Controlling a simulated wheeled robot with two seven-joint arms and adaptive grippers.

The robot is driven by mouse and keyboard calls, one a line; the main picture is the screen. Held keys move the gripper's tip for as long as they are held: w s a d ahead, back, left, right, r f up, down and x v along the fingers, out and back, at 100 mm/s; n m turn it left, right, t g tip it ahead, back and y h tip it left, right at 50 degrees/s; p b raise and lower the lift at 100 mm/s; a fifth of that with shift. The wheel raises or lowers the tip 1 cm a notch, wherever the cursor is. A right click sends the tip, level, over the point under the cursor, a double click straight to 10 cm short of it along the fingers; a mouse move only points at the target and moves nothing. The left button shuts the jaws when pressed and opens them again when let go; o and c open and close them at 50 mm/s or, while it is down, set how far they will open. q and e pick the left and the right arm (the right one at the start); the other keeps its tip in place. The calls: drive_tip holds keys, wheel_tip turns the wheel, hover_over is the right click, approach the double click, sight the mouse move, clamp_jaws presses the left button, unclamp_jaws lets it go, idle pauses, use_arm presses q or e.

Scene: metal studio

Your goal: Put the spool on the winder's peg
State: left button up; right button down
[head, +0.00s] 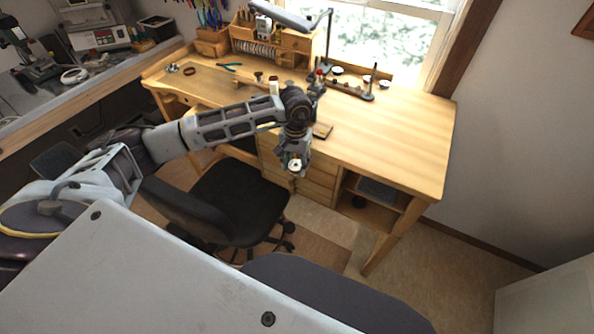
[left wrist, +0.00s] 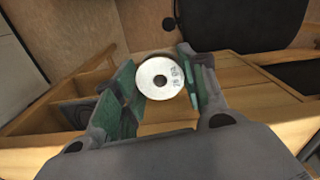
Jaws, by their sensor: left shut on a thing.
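My left gripper (head: 293,159) is in front of the workbench's front edge in the head view. It is shut on the spool (head: 295,166), whose pale round end shows at the fingertips. In the left wrist view the spool (left wrist: 161,80) is a white disc with a small centre hole and faint markings, held between the two green-padded fingers. A dark, long base with an upright post (head: 372,80) stands on the bench at the back right; it looks like the winder, but its peg is too small to tell. My right gripper is not in view.
The wooden workbench (head: 400,130) has clear room on its right side. Small round pieces (head: 385,84) lie near the post. A lamp (head: 285,17) and wooden organiser (head: 270,42) stand at the back. A black chair (head: 235,200) is below, in front of the drawers.

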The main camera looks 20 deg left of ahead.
use_arm(q)
drive_tip(key=w+a+r+n+p, duration=0.2)
drive_tip(key=w+a+r+n, duration=0.1)
drive_tip(key=a+r+n, duration=0.7)
wheel_tip(320, 180, up, 4)
drive_tip(key=n, duration=0.5)
drive_tip(key=shift+w+n+p, duration=0.3)
drive_tip(key=shift+w+p, duration=0.1)
drive_tip(key=shift+a, duration=0.1)
